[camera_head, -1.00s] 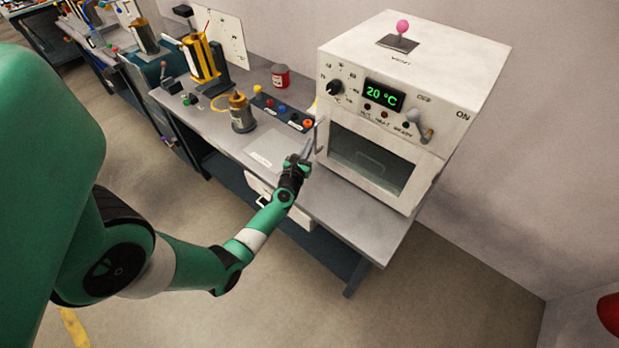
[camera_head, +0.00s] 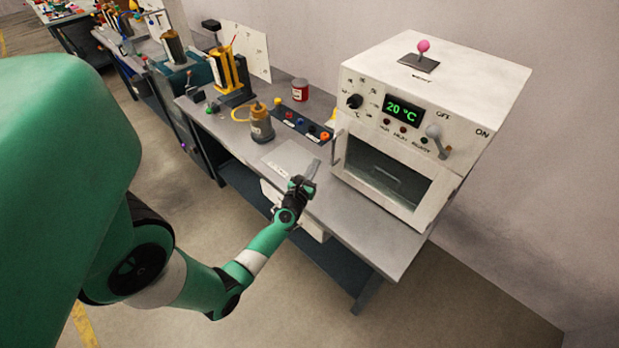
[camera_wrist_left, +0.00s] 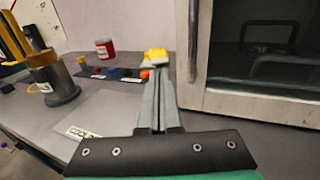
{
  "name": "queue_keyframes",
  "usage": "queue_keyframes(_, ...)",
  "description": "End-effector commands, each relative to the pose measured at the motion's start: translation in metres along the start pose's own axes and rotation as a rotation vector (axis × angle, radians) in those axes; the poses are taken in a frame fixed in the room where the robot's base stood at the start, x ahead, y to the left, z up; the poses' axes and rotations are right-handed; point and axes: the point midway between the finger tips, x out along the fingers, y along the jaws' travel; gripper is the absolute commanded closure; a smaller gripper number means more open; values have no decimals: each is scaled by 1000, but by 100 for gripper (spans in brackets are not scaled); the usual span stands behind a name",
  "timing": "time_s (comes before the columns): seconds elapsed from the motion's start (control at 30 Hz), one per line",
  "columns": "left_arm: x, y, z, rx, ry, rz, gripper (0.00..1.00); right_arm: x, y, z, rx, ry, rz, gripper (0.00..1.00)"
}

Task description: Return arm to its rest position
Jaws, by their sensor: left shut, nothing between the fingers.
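My left gripper (camera_head: 314,169) is shut and empty. In the head view it hangs over the front part of the grey bench (camera_head: 345,222), left of the white oven (camera_head: 455,115) and apart from its door. In the left wrist view the closed fingers (camera_wrist_left: 158,100) point toward the back of the bench, with a yellow item (camera_wrist_left: 156,55) showing beyond their tips. The green left arm (camera_head: 255,258) reaches in from the lower left. My right gripper is not in view.
The oven's door is shut, and its display (camera_head: 403,109) reads 20 °C. A brass-coloured pump part (camera_head: 261,124), a dark strip with coloured knobs (camera_head: 302,124), a red can (camera_head: 300,89) and a yellow press (camera_head: 228,75) stand on the bench. A flat pale plate (camera_head: 291,158) lies near my gripper.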

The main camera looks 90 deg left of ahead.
Motion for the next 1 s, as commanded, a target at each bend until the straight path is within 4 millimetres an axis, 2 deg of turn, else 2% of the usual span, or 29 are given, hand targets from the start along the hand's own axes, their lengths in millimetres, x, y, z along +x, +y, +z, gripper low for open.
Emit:
queue_keyframes(0.1,-31,12,0,-1,0,3,100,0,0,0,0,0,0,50)
queue_keyframes(0.3,-63,25,0,-1,-3,3,100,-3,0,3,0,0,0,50)
queue_keyframes(0.43,-69,27,1,0,-4,3,100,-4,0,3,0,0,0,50)
queue_keyframes(0.8,-70,27,2,-1,-5,2,100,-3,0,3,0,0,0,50)
queue_keyframes(0.9,-69,13,4,-1,-9,-32,100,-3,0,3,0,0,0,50)
queue_keyframes(0.97,-62,-7,15,-4,-35,-76,100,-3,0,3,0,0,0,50)
queue_keyframes(1.0,-56,-25,27,-9,-62,-114,100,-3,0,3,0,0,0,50)
